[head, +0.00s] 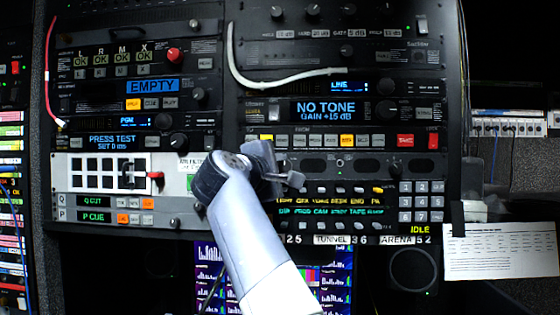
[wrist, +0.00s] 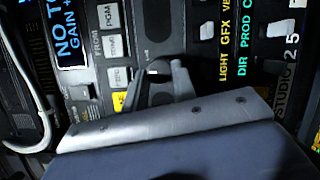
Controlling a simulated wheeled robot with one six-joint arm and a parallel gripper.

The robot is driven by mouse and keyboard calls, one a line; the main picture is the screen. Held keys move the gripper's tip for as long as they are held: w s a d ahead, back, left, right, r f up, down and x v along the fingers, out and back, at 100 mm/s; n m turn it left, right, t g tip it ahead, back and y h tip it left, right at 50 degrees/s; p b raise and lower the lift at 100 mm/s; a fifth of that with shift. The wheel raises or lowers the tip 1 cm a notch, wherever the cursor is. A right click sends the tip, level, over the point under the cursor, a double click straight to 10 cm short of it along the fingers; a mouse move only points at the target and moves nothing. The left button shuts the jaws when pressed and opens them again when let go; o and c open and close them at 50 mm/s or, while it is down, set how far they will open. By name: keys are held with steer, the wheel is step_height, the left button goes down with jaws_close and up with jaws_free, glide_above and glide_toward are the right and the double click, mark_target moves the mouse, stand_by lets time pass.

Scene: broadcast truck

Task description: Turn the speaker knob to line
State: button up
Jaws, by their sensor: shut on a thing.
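My gripper (head: 281,171) is at the rack panel below the button row, left of the dark oval slots. In the wrist view my gripper (wrist: 157,75) is shut on a small dark knob (wrist: 158,68), mostly hidden between the fingers. Its label and pointer cannot be read, so I cannot tell its setting. In the head view the fingers and wrist cover this knob. A blue display (head: 340,86) above reads LINE. Another display (head: 133,122) at the left reads PGM.
A yellow button (head: 266,138) is close above my gripper, and it also shows in the wrist view (wrist: 118,101). Lit label rows (head: 330,202) lie just below right. A red button (head: 405,141) and a white cable (head: 280,80) are farther off. A red knob (head: 157,175) is at left.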

steer(key=m, duration=0.1)
steer(key=m+g+p, duration=0.1)
steer(key=m, duration=0.1)
steer(key=m+p, duration=0.1)
steer(key=shift+r+y, duration=0.25)
steer(key=shift+y, duration=0.05)
steer(key=m+g+y+p, duration=0.1)
steer(key=m+p, duration=0.1)
steer(key=m, duration=0.1)
steer(key=shift+d+m, duration=0.1)
steer(key=shift+m, duration=0.2)
steer(key=shift+y, duration=0.3)
steer(key=o, duration=1)
steer(key=shift+r, duration=0.1)
steer(key=shift+s, duration=0.1)
steer(key=b+v, duration=0.2)
steer(key=v, duration=0.8)
steer(key=shift+s+r, duration=0.25)
